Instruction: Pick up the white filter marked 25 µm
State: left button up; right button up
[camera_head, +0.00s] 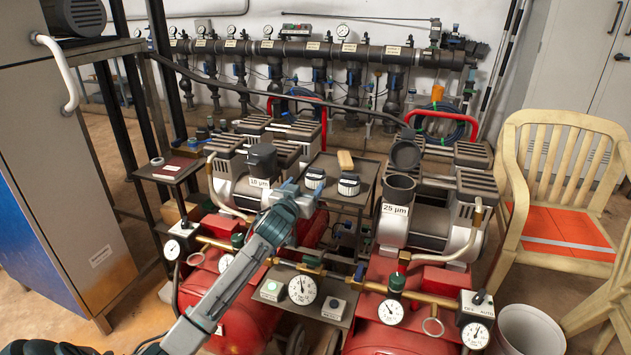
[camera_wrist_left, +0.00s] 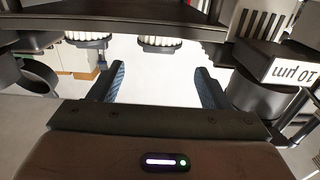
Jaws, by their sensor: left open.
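Two white pleated filters with dark tops stand on the dark tray of a stand between the compressors: a left filter (camera_head: 314,179) and a right filter (camera_head: 348,185). I cannot read a marking on either. Both also show at the top of the left wrist view, one on the left (camera_wrist_left: 88,37) and one on the right (camera_wrist_left: 158,42). My left gripper (camera_head: 297,191) is open and empty, just in front and to the left of the left filter in the head view. Its two fingers (camera_wrist_left: 160,86) are spread apart in the wrist view. My right gripper is not in view.
A label reading 25 µm (camera_head: 396,210) is on the right compressor's open black-rimmed housing, and one reading 10 µm (camera_head: 259,183) is on the left compressor. A tan block (camera_head: 345,161) lies behind the filters. Gauges (camera_head: 302,290) and pipes crowd the front.

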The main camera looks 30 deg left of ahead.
aim_at(316, 171)
pick_arm(q)
jog(key=x, duration=1)
jog(key=shift+w+d+r, duration=0.1)
jog(key=shift+d, duration=0.05)
jog(key=shift+w, duration=0.2)
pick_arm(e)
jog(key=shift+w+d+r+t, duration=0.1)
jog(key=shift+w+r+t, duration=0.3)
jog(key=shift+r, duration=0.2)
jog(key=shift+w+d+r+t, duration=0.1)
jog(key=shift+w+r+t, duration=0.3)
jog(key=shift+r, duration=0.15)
pick_arm(q)
jog(key=c, duration=1.1)
